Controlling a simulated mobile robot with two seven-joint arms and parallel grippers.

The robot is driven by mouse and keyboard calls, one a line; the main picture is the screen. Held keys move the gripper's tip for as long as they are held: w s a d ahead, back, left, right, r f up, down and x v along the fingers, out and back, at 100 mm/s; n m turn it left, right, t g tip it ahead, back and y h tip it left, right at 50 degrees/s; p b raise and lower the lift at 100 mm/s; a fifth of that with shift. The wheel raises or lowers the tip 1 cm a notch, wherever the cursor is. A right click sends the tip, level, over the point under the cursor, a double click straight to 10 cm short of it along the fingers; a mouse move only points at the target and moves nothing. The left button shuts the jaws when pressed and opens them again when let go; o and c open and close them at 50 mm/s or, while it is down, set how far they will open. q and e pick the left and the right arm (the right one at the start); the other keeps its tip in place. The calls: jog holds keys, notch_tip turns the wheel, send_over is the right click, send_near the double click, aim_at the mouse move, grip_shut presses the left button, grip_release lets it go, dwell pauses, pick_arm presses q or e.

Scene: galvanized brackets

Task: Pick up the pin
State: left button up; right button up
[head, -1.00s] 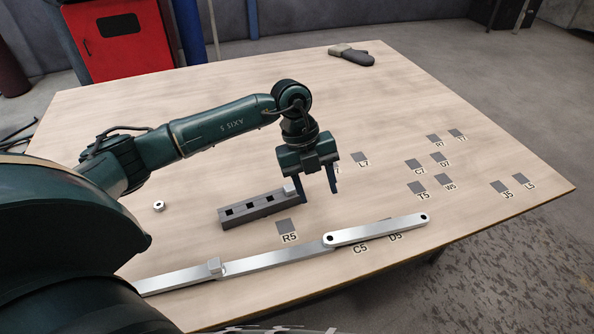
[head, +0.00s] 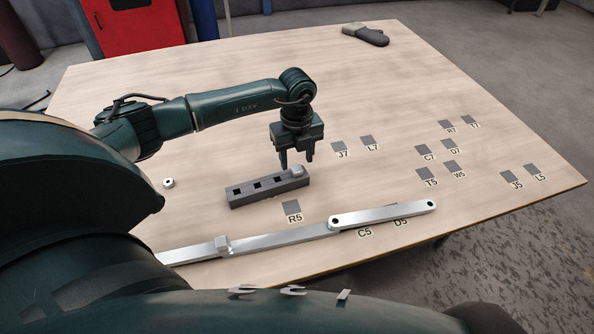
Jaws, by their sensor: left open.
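A small light-grey pin (head: 297,172) stands in the right end of a dark block (head: 243,199) with a row of square holes; the other holes look empty. My left gripper (head: 297,162) points down just behind and above the pin in the head view, fingers apart and nothing visible between them. I cannot tell whether the fingertips straddle the pin. My right gripper is not in view.
Long silver bars (head: 290,238), joined end to end, lie in front of the block, with a grey square-headed piece (head: 222,243) on them. A nut (head: 168,183) lies left. Dark labelled squares spread right. A dark glove-like item (head: 366,35) lies at the back.

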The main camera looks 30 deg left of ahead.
aim_at(297, 168)
pick_arm(q)
jog(key=shift+f, duration=1.6)
jog(key=shift+c, duration=0.2)
jog(key=shift+r, duration=0.1)
grip_shut()
